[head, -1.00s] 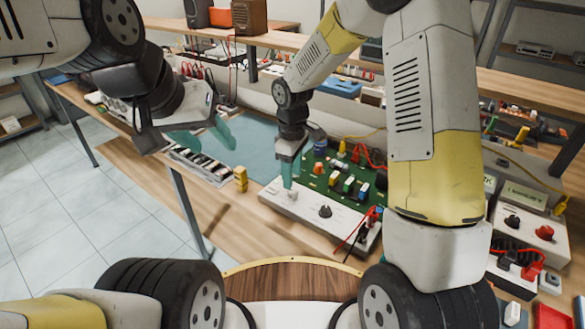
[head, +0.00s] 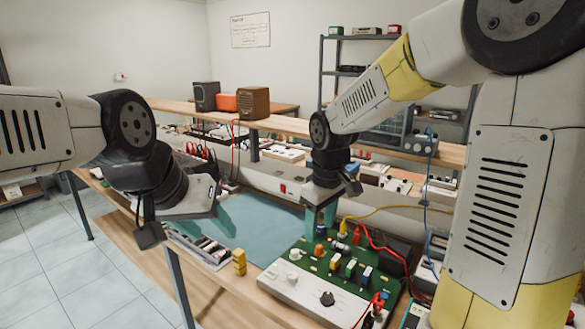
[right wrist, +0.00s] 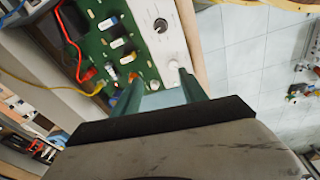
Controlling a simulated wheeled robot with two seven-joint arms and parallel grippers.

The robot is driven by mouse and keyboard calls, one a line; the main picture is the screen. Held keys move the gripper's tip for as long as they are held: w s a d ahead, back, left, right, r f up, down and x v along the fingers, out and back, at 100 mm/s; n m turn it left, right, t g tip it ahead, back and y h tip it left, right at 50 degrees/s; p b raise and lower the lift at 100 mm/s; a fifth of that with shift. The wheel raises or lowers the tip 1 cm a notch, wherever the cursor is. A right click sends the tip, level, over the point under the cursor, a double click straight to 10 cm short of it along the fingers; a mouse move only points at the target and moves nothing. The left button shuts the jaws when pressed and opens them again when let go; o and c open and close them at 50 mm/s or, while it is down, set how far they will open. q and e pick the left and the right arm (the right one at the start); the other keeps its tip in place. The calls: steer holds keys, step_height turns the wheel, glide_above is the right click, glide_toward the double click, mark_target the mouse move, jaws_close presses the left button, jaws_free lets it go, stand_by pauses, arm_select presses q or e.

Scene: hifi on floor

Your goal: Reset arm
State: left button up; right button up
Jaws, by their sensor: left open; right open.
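My left gripper (head: 212,212) hangs at the left above the workbench, over the blue-green mat (head: 262,230). Its teal fingers are apart and hold nothing. My right gripper (head: 321,215) points down above the back left part of a green circuit board unit (head: 330,270) with a white front panel. In the right wrist view, its two teal fingers (right wrist: 160,90) are apart with nothing held between them. The board's white panel and knobs (right wrist: 160,25) lie beyond the fingertips. In the head view the right fingertips look just above the board; I cannot tell the exact gap.
A small yellow block (head: 239,262) stands on the bench left of the board. Red and yellow cables run from the board's right side. A raised shelf (head: 290,125) with a brown speaker (head: 254,102) runs behind. Tiled floor (head: 75,270) is free at left.

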steer(key=s+d+r+m+t, duration=0.1)
steer(key=s+d+r+m, duration=0.1)
steer(key=s, duration=0.3)
steer(key=s+d+r+m+t+y, duration=0.1)
steer(key=s+d+r+m, duration=0.2)
steer(key=s+r, duration=0.1)
steer(key=s+d+r+m+t, duration=0.2)
steer(key=s+r+m, duration=0.1)
steer(key=s, duration=0.3)
steer(key=shift+s+d+r+y, duration=0.25)
steer(key=shift+d+r+y, duration=0.05)
steer(key=shift+d+r, duration=0.05)
stand_by(0.9)
